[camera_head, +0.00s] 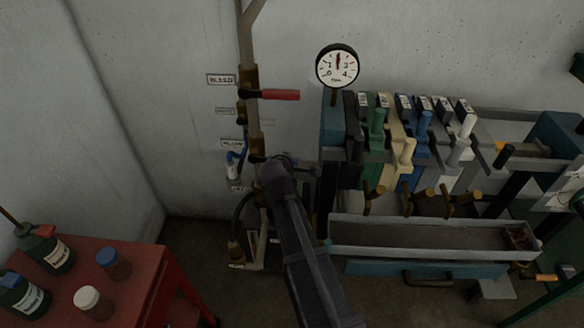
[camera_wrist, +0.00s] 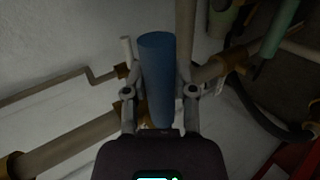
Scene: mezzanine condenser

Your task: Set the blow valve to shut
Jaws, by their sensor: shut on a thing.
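A blue lever handle (camera_wrist: 156,70) stands between the two fingers of my gripper (camera_wrist: 159,82) in the wrist view, and the fingers are shut on it. In the head view a small blue part (camera_head: 239,157) shows at the wall pipe, just below a white label (camera_head: 233,144) whose lettering is hard to read. My forearm and wrist come up from the bottom and hide much of the pipe there. My gripper's fingertips are not clear in the head view. The valve body and the handle's exact setting are largely hidden.
A red lever (camera_head: 280,95) sticks out to the right higher on the same pipe. A gauge (camera_head: 338,66) and a rack of coloured plates stand at the right, above a grey trough (camera_head: 420,228). A red cabinet (camera_head: 140,262) with bottles is at the lower left.

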